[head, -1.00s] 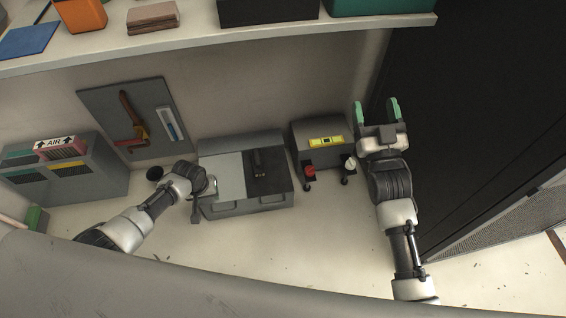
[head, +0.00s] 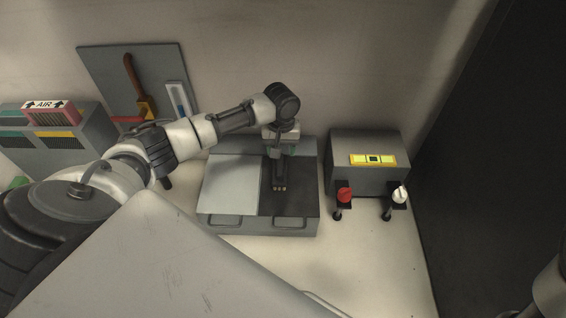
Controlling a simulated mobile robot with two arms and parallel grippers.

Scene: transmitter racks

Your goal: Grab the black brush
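The black brush (head: 279,182) appears to be the slim dark object on the dark right half of the grey case (head: 310,225), with small pale spots at its near end. My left gripper (head: 281,153) points down over its far end in the head view. The wrist hides much of the fingers, so I cannot tell whether they touch the brush or how far apart they are. My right gripper is out of view; only a piece that looks like my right arm shows at the lower right corner.
A grey box (head: 369,142) with a yellow level (head: 373,160), a red knob (head: 344,195) and a white knob (head: 400,195) stands right of the case. A panel (head: 100,62) with a brown-handled tool (head: 131,75) is at the left.

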